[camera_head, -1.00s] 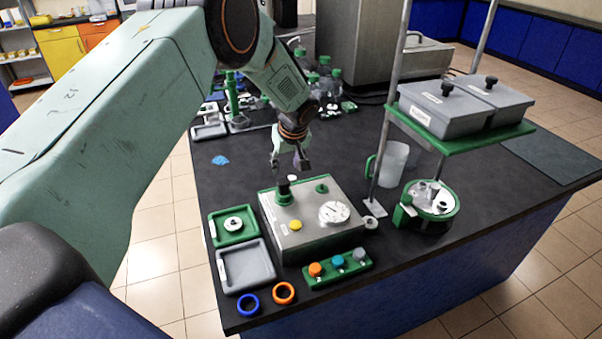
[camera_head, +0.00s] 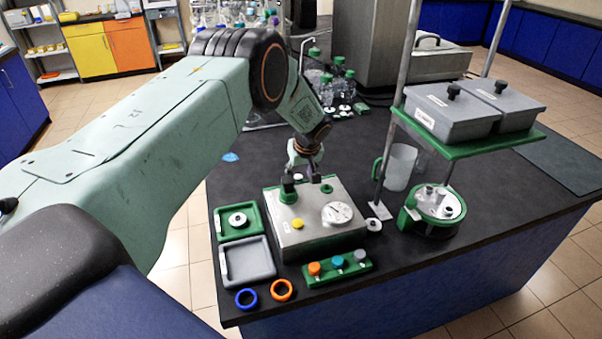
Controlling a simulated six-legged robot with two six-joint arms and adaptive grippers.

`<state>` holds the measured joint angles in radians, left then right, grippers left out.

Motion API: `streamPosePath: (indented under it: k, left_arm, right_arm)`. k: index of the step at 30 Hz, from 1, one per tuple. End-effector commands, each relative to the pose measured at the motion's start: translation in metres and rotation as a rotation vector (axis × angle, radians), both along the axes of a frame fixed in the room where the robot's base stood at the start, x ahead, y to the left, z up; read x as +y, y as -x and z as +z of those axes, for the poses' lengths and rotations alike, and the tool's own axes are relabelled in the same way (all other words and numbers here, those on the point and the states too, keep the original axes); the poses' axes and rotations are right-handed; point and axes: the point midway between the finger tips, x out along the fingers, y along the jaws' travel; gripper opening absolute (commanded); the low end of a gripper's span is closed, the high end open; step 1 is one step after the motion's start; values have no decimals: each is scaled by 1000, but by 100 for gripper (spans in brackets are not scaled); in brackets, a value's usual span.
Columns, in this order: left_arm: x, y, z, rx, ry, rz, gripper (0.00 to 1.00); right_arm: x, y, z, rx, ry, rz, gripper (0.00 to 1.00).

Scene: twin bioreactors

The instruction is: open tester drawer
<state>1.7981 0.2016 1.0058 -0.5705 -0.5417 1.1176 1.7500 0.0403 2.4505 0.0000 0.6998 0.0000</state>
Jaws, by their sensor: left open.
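My left gripper (camera_head: 303,174) is open and empty, pointing down over the box's back edge, close to the black knob. Whether it touches anything is unclear. My right gripper is not in view.
A green tray (camera_head: 252,231) and a grey tray (camera_head: 225,262) lie left of the box. In front are a green rack (camera_head: 325,278) with coloured caps and blue (camera_head: 246,299) and orange (camera_head: 281,290) rings. A metal stand with a green shelf (camera_head: 470,147) rises at right.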

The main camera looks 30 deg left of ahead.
Motion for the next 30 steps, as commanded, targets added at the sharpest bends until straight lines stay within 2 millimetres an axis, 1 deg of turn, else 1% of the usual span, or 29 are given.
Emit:
streamPosePath:
  k: [1, 4, 13, 27, 29, 30]
  left_arm:
    - [1, -1, -4, 1, -1, 0, 46]
    - [2, -2, -8, 0, 0, 1, 46]
    - [1, -4, -9, 0, 0, 0, 45]
    - [1, -5, -9, -2, 0, -1, 5]
    - [1, -4, -9, -1, 0, 0, 0]
    - [1, -4, -8, 0, 0, 0, 0]
  right_arm:
    - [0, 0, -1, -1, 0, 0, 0]
    - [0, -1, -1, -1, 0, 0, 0]
    - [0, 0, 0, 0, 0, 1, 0]
    - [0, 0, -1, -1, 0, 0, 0]
    - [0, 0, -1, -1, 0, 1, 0]
    - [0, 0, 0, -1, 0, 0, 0]
